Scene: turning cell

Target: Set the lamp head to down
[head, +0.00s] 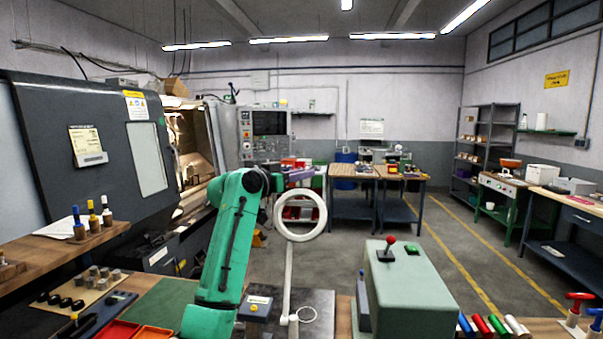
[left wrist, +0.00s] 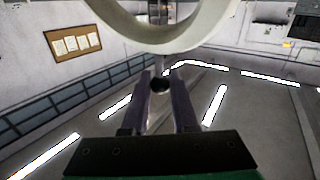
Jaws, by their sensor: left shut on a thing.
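The lamp is a white ring head (head: 322,217) on a thin pale stem (head: 288,275) rising from the bench. In the head view the ring faces me and looks upright. My left gripper (head: 276,183) is at the ring's upper left edge, at the end of my green arm, and its fingertips are partly hidden. In the left wrist view the pale ring (left wrist: 215,30) fills the top, close beyond the fingers. The left gripper (left wrist: 160,76) is shut on a small dark part (left wrist: 160,86) by the ring, apparently its grip. My right gripper is not in view.
A grey-green box with a red-knobbed lever (head: 410,290) stands right of the lamp. A small box with a yellow button (head: 255,307) is by the stem's foot. Red trays (head: 118,330) lie at the lower left. A lathe (head: 95,170) stands behind on the left.

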